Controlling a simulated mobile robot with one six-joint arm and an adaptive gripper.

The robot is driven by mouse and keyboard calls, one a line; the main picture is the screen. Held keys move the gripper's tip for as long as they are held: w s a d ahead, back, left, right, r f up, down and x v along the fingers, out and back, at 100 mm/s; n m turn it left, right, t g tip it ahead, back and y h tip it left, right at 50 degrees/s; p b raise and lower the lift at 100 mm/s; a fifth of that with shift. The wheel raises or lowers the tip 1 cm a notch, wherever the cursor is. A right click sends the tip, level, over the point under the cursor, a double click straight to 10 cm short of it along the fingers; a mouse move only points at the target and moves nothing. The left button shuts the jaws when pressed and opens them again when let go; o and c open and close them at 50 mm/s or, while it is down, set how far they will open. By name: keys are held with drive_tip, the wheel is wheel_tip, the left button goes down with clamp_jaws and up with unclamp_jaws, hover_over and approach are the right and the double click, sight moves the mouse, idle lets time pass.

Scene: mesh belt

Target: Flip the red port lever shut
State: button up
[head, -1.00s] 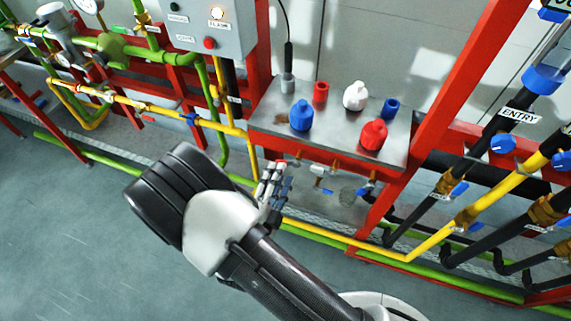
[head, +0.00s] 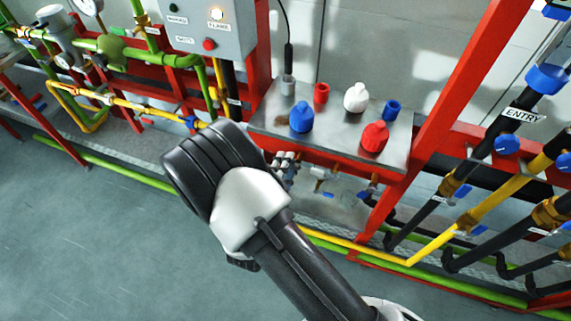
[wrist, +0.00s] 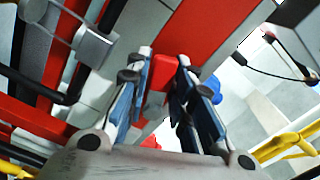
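My gripper (head: 284,162) is below the front edge of the steel shelf in the head view, at the left end of a row of small valves. My arm hides most of it. In the wrist view my gripper (wrist: 164,82) has its two blue-padded fingers apart. A bright red piece (wrist: 162,72), which looks like the red port lever, shows between the fingertips. I cannot tell whether the pads touch it. The red lever cannot be made out in the head view.
The steel shelf (head: 334,142) carries red, blue and white bottles and several small cups. Blue-handled valves (head: 323,186) hang under it to the right of my gripper. A red post (head: 440,95) rises at the right. A yellow pipe (head: 350,249) runs low in front.

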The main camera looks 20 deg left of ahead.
clamp_jaws()
drive_tip(key=shift+r+m+p, duration=0.35)
drive_tip(key=shift+m+p, duration=0.2)
drive_tip(key=shift+m, duration=0.55)
drive_tip(key=shift+a+r+m+p, duration=0.1)
drive_tip(key=shift+r+m+p, duration=0.05)
drive_tip(key=shift+m, duration=0.5)
drive_tip(key=shift+r+m+p, duration=0.1)
drive_tip(key=shift+m+p, duration=0.05)
drive_tip(key=shift+m, duration=0.5)
drive_tip(key=shift+o, duration=2.4)
unclamp_jaws()
drive_tip(key=s, duration=1.2)
drive_tip(key=shift+a, duration=0.45)
